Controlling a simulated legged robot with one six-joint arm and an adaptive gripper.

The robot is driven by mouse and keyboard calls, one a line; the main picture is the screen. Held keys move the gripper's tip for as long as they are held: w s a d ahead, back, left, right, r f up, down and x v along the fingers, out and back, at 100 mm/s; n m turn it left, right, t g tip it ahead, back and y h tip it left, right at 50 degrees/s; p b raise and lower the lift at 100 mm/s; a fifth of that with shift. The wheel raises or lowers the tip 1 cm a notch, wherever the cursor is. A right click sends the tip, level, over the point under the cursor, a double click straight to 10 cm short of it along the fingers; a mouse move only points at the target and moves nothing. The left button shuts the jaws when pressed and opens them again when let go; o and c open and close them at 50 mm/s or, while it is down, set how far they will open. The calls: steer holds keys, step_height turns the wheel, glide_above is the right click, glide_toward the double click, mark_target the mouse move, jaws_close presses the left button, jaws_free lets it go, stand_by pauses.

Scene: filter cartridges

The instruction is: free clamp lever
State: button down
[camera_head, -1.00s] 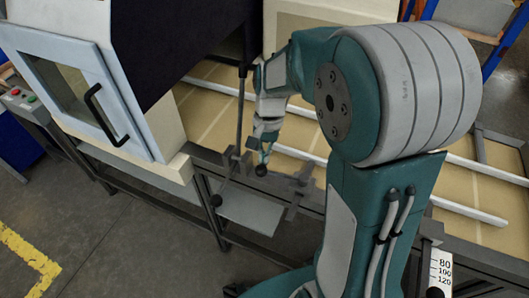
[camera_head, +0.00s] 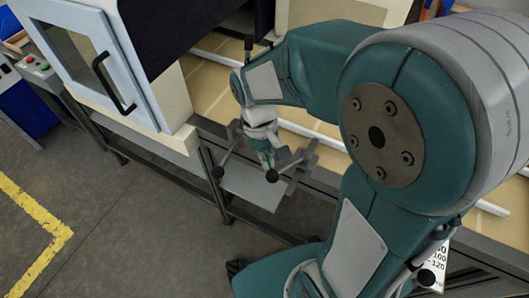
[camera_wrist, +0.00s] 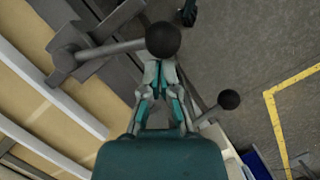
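A grey lever with a black ball knob (camera_wrist: 163,39) runs from a metal bracket in the upper left of the wrist view. In the head view, a black knob (camera_head: 272,176) shows just below my gripper (camera_head: 266,160). A second lever with a black knob (camera_head: 218,172) is to the left, and a second knob (camera_wrist: 230,99) is right of my gripper in the wrist view. I cannot tell which lever is the clamp lever. My gripper's fingers (camera_wrist: 161,70) look drawn together, with nothing visible between them. The near knob overlaps the fingertips; contact is unclear.
A cabinet with a framed window door and black handle (camera_head: 114,85) stands at the left. A bench with white rails (camera_head: 215,56) runs behind my arm. A grey plate (camera_head: 252,186) is below the bench edge. The floor at lower left is clear, with a yellow line (camera_head: 40,215).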

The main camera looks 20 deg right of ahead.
steer(key=shift+s+a, duration=0.1)
steer(key=shift+s, duration=0.65)
steer(key=w+a+r, duration=0.2)
steer(key=w+r, duration=0.4)
steer(key=r, duration=0.4)
steer(key=shift+w+a, duration=0.2)
steer(key=shift+a, duration=0.05)
steer(key=shift+d, duration=0.1)
